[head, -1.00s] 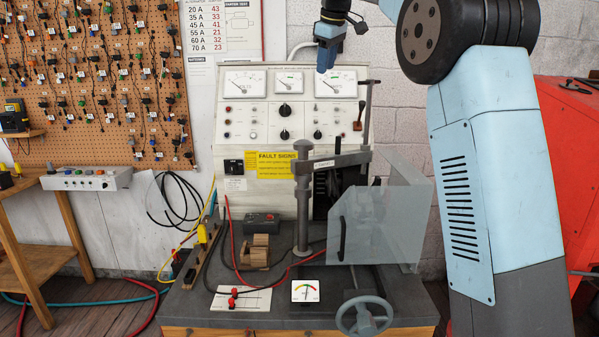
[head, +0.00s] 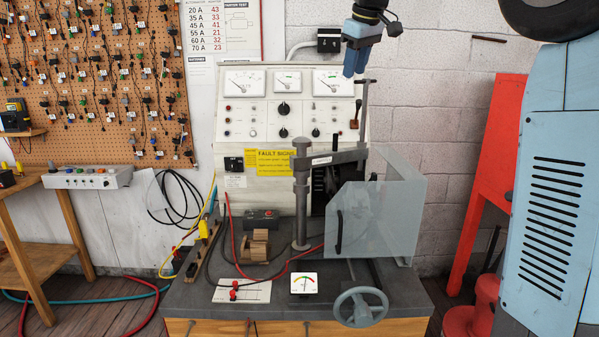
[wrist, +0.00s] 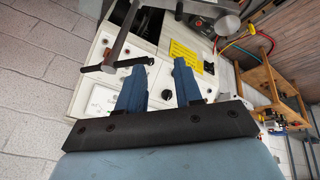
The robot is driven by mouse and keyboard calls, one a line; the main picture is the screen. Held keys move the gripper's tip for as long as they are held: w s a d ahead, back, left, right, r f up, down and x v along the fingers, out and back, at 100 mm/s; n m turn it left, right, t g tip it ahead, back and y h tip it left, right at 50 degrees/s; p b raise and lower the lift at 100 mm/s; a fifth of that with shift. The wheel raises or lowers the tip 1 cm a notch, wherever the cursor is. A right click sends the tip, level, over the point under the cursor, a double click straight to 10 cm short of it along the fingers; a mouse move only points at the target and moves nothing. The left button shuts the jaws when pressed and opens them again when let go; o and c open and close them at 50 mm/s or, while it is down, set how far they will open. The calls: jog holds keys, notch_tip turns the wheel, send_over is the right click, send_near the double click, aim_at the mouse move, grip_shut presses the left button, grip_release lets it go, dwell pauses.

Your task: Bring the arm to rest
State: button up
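My gripper (head: 355,62) hangs at the top of the head view, pointing down, in front of the wall and the upper right corner of the test bench panel (head: 232,150). In the wrist view my gripper (wrist: 160,84) shows two blue fingers set apart with nothing between them. The panel with its dials and yellow label (wrist: 186,55) lies beyond the fingertips. A large blue link of my arm fills the right side of the head view.
A wooden side table (head: 45,245) is at the left. Bare wall lies right of the panel.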

jog(key=s+d+f+m, duration=0.25)
jog(key=s+f, duration=0.25)
jog(key=s, duration=0.4)
jog(key=s+d+f+m, duration=0.2)
jog(key=s+d+f, duration=0.2)
jog(key=s, duration=0.6)
jog(key=s+d+f+m+h, duration=0.1)
jog(key=s+d+f+m, duration=0.2)
jog(key=s+f, duration=1.3)
jog(key=shift+m+t, duration=0.4)
jog(key=shift+m, duration=0.15)
jog(key=shift+d, duration=0.1)
